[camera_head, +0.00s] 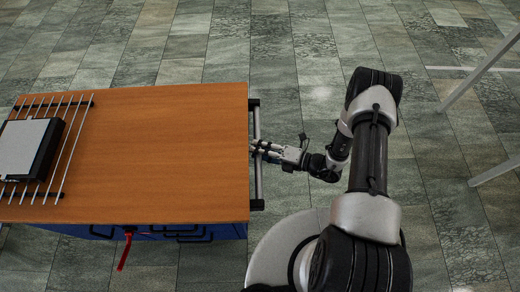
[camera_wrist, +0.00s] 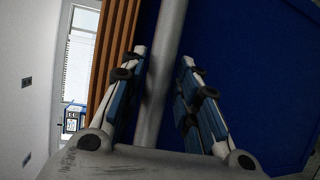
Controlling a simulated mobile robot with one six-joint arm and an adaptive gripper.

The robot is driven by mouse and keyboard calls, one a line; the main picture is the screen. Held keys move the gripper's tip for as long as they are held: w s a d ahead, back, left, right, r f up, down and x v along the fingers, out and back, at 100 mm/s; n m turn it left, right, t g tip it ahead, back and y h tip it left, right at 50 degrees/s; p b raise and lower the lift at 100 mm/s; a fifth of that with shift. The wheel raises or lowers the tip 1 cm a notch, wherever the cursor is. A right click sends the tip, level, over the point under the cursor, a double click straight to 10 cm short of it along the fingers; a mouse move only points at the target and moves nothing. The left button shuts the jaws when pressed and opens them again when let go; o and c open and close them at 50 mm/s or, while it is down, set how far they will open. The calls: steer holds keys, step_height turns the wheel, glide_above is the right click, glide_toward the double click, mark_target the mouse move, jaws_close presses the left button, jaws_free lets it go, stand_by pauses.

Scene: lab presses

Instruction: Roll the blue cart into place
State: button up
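The blue cart (camera_head: 190,150) has an orange-brown wooden top and stands at the left in the head view. Its blue side (camera_wrist: 235,50) fills much of the wrist view. A grey bar handle (camera_head: 258,150) runs along the cart's right end, and it also shows in the wrist view (camera_wrist: 167,60). My gripper (camera_head: 262,150) is at this handle. In the wrist view my gripper (camera_wrist: 165,62) has its fingers apart, one on each side of the bar. A gap shows between the bar and the fingers, at least on the right.
A wire rack (camera_head: 75,110) with a black and white box (camera_head: 25,150) lies on the cart's left part. A red strap or lever (camera_head: 125,250) hangs at the cart's front side. Pale metal legs (camera_head: 480,75) stand at the right. The tiled floor behind the cart is clear.

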steer(key=v, duration=1.2)
steer(key=shift+r, duration=0.1)
